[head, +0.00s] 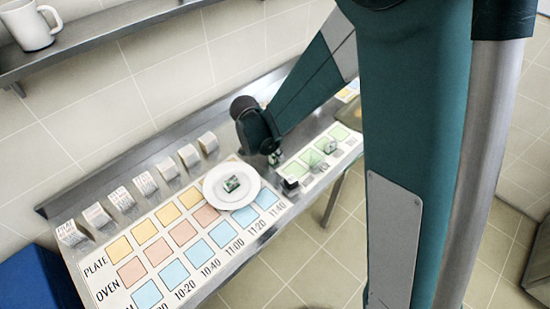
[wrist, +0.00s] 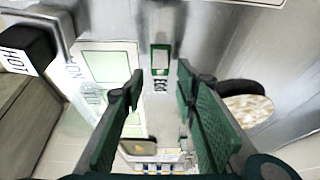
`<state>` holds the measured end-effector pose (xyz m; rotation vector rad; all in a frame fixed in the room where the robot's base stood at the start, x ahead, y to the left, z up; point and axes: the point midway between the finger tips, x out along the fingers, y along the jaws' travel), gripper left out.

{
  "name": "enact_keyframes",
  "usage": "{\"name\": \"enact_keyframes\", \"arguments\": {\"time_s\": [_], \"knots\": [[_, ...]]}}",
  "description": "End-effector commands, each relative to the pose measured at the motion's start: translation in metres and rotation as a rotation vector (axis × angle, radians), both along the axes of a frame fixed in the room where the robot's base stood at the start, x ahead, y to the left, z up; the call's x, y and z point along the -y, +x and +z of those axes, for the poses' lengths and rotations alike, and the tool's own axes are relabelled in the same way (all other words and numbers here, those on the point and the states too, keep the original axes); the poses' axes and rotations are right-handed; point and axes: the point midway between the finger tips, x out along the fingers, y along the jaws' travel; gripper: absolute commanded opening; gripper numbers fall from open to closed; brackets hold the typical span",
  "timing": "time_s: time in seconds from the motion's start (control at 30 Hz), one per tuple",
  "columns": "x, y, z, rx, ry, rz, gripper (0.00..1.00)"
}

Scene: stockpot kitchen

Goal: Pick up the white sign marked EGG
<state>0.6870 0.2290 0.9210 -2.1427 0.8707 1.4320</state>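My gripper (wrist: 160,92) is open in the wrist view, with a finger on each side and a clear gap between them. Beyond the gap is a small white piece with a green-bordered face (wrist: 160,58). Dark marks below that face look like lettering, but I cannot read them surely as EGG. The piece is not between the finger pads. In the head view, my gripper (head: 275,157) is low over the counter, right of the plate. Several small white signs (head: 121,199) stand along the counter's back edge; their lettering is too small to read.
A white plate (head: 216,197) with a small green-topped item lies on the chart of coloured squares (head: 130,272). A black block marked HOT (wrist: 30,50) stands beside the green-square board (wrist: 105,67). A mug (head: 30,25) stands on the shelf above. The counter's front edge is close.

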Motion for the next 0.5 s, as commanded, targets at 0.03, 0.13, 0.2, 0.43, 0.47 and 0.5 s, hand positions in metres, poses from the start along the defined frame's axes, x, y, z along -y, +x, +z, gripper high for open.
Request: {"name": "enact_keyframes", "arguments": {"time_s": [0.03, 0.13, 0.2, 0.43, 0.47, 0.5], "knots": [[0.0012, 0.0013, -0.0051, 0.0, 0.0, 0.0, 0.3], [0.0029, 0.0031, -0.011, 0.0, 0.0, 0.0, 0.3], [0.0035, 0.0039, -0.0135, 0.0, 0.0, 0.001, 0.3], [0.0041, 0.0043, -0.0149, 0.0, 0.0, 0.001, 0.3], [0.0041, 0.0043, -0.0149, 0.0, 0.0, 0.001, 0.3], [0.0041, 0.0042, -0.0148, 0.0, 0.0, 0.001, 0.3]]}}
